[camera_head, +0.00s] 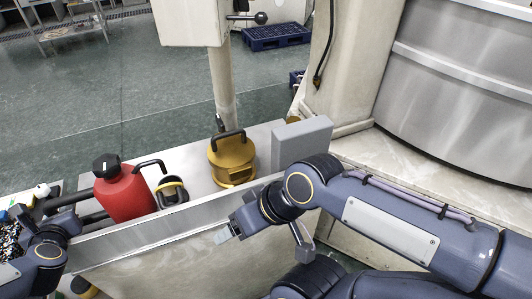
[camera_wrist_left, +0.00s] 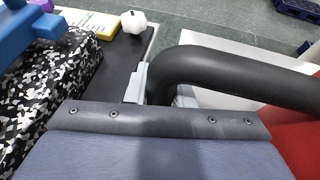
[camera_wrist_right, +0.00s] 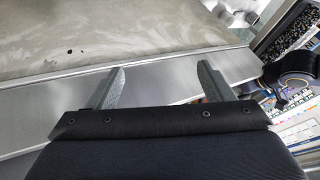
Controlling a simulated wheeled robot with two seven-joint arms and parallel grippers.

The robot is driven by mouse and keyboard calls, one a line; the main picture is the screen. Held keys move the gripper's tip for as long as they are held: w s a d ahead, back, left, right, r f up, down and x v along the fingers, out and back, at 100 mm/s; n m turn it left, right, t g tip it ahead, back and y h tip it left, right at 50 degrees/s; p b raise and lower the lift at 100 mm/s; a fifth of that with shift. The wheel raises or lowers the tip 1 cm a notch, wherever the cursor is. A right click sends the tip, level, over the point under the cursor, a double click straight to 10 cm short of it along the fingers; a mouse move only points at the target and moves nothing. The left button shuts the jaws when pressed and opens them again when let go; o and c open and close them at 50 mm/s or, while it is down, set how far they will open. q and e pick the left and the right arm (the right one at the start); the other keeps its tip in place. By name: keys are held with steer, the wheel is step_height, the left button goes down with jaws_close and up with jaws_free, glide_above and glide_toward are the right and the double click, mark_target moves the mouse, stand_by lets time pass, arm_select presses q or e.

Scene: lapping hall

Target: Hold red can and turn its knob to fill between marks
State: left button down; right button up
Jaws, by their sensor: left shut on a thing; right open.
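The red can (camera_head: 126,195) stands upright on the grey ledge at left. It has a black knob (camera_head: 106,166) on top, a bent black spout (camera_head: 150,165) on its right and a black handle (camera_head: 62,203) on its left. My left gripper (camera_head: 78,222) is shut on the handle. In the left wrist view the curved handle (camera_wrist_left: 225,68) runs from the fingers to the red body (camera_wrist_left: 297,145). My right gripper (camera_head: 228,235) is open and empty, in front of the ledge's raised edge; its two fingers show in the right wrist view (camera_wrist_right: 161,85). No fill marks are readable.
A yellow can (camera_head: 232,162) with a black handle and a small yellow-and-black object (camera_head: 172,191) stand right of the red can. A grey block (camera_head: 302,141) is farther right. A white faceted knob (camera_wrist_left: 134,21) and a camouflage-patterned block (camera_wrist_left: 50,85) lie left. A metal lip fronts the ledge.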

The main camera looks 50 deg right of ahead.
stand_by(0.7)
steer(key=t+h, duration=0.6)
steer(key=t, duration=0.6)
glide_toward(102, 157)
steer(key=w, duration=0.3)
steer(key=w+d+f, duration=0.1)
steer(key=w, duration=0.5)
steer(key=shift+w+d+f, duration=0.15)
steer(key=shift+w, duration=0.25)
steer(key=shift+c, duration=0.2)
steer(key=c, duration=0.9)
